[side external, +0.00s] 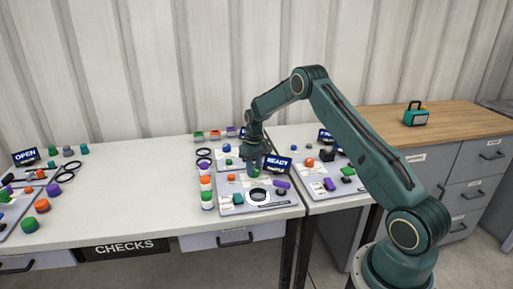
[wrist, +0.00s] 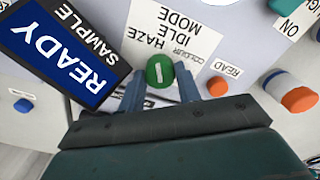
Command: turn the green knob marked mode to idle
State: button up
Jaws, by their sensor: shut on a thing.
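The green knob (wrist: 160,72) is between my two fingers in the wrist view, and a short white mark shows on its top, running roughly up and down the picture. The white label beside it (wrist: 172,32) reads mode, idle, haze and, smaller, colour, upside down. My gripper (wrist: 160,88) is shut on the green knob, one finger at each side. In the side view my gripper (side external: 255,166) points down at the back of the middle panel (side external: 232,209); the fingers hide most of the knob there.
A READY sample display (wrist: 65,50) stands close to the left finger in the wrist view. In the side view, other panels with coloured knobs lie left and right on the white bench (side external: 120,220).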

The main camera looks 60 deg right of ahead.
aim_at(254, 169)
jog(key=shift+r, duration=0.1)
jog(key=o, duration=1)
jog(key=shift+c, duration=0.2)
jog(key=shift+n, duration=0.3)
jog(key=shift+n, duration=1.7)
notch_tip(254, 169, up, 14)
jog(key=s+a+r+t, duration=0.2)
jog(key=s+a+r, duration=0.6)
jog(key=a+r, duration=0.5)
jog(key=shift+s+r+m+h, duration=0.15)
jog(key=shift+r+m+h, duration=0.2)
jog(key=shift+r, duration=0.3)
jog(key=shift+o, duration=0.2)
